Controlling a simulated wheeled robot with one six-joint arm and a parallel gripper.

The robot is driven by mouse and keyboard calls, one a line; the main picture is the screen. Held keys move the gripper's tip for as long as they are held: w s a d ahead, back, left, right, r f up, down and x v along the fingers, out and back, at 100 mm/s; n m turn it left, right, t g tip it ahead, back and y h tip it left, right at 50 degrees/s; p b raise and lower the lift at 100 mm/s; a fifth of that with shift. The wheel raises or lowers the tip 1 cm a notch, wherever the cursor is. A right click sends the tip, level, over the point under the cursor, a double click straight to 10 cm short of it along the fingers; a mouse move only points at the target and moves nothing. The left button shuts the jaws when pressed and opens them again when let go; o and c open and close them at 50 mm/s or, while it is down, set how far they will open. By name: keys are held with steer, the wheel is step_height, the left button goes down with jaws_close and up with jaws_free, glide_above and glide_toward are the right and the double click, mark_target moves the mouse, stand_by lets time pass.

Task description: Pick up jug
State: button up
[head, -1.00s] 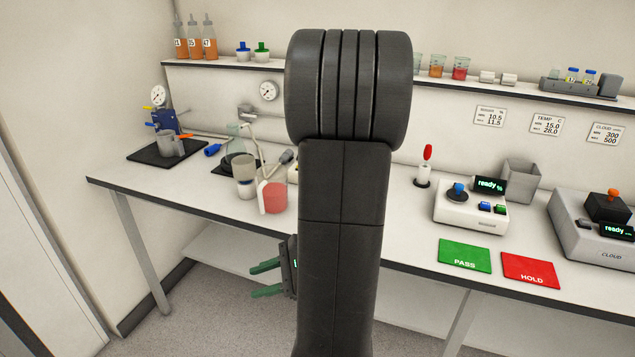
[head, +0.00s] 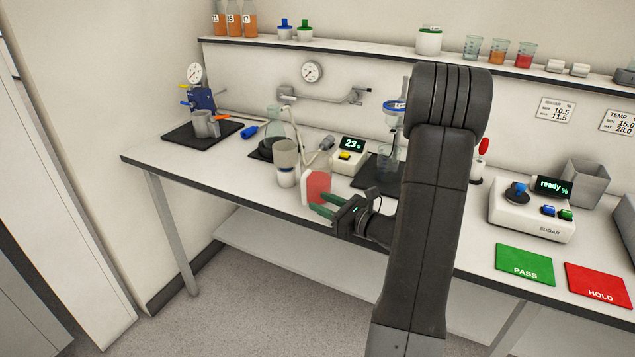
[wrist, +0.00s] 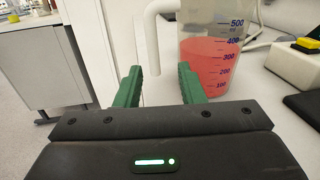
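The jug (head: 317,187) is a clear vessel partly filled with red liquid, standing upright near the front edge of the bench. In the wrist view the jug (wrist: 210,62) has blue graduation marks and a white handle (wrist: 150,35) on its left. My gripper (head: 322,204) is in front of the jug at the bench edge, with green fingers spread apart and nothing between them. In the wrist view my gripper (wrist: 160,69) has the handle showing between and beyond its fingertips; I cannot tell how far apart they are. The lower part of the jug is partly hidden by the right finger.
A cup-topped container (head: 286,165) stands close left of the jug. A display box (head: 348,153) reading 23 is behind it. A flask (head: 277,135) and a grey cup (head: 205,124) on a black mat are farther left. The bench's front-left stretch is clear.

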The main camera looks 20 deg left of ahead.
mark_target(305, 196)
steer(key=x, duration=0.1)
steer(key=p+x, duration=0.1)
steer(key=x, duration=0.1)
steer(key=s+x, duration=0.1)
steer(key=x, duration=0.1)
steer(key=shift+w+a+r, duration=0.1)
steer(key=shift+a+r, duration=0.2)
steer(key=shift+a, duration=0.1)
steer(key=shift+w+a, duration=0.15)
steer(key=shift+a, duration=0.15)
steer(key=shift+c, duration=0.2)
jaws_close()
